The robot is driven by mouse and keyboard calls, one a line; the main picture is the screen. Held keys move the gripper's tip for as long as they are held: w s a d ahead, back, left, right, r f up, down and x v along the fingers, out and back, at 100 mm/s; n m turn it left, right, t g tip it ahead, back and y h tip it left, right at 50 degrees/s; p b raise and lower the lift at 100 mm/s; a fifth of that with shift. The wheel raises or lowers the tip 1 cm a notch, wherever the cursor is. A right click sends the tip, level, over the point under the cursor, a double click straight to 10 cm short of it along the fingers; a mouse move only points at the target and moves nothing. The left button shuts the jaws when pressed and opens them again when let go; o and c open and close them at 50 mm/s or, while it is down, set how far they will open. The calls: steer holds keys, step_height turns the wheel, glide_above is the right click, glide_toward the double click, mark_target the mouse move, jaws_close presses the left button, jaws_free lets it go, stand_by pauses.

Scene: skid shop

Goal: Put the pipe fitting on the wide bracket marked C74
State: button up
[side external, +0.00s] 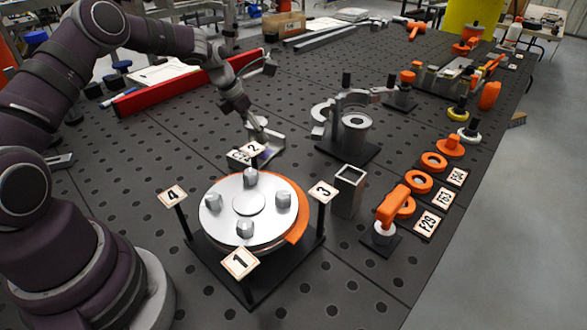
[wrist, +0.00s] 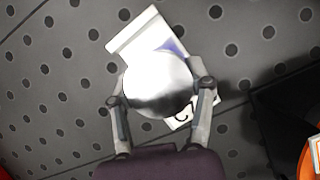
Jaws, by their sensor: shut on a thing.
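My gripper (wrist: 161,97) is shut on a round, pale metal piece, which looks like the pipe fitting (wrist: 160,80). A grey metal bracket (wrist: 136,34) lies beneath it on the perforated table, with a flange at its upper left edge. A white label (wrist: 182,118) sticks out below the fitting; a "C" shows and the rest is covered. In the side external view my gripper (side external: 258,128) is over the bracket (side external: 270,149), behind the round fixture. The fitting is hard to make out there. I cannot tell whether the fitting touches the bracket.
A round fixture (side external: 226,222) with numbered posts stands in front of the bracket; its "2" card (side external: 253,150) partly covers the label. A red beam (side external: 170,88) lies behind. Orange rings (side external: 418,182) line the right edge.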

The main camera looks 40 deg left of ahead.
steer(key=shift+f, duration=1.05)
steer(key=o, duration=1.2)
steer(key=shift+f, duration=0.1)
steer(key=shift+o, duration=0.2)
steer(key=v, duration=1.2)
steer(key=s+d+r+m, duration=0.2)
steer(key=s+d+m, duration=0.2)
steer(key=m, duration=0.7)
steer(key=s+d+r+m+t, duration=0.1)
steer(key=s+d+r+m, duration=0.1)
steer(key=s+d+m, duration=0.2)
steer(key=s+d+r+m+y, duration=0.1)
steer(key=s+d+r+m, duration=0.2)
steer(key=s+m, duration=0.6)
steer(key=d+m, duration=0.2)
steer(key=m, duration=0.7)
steer(key=shift+s, duration=0.15)
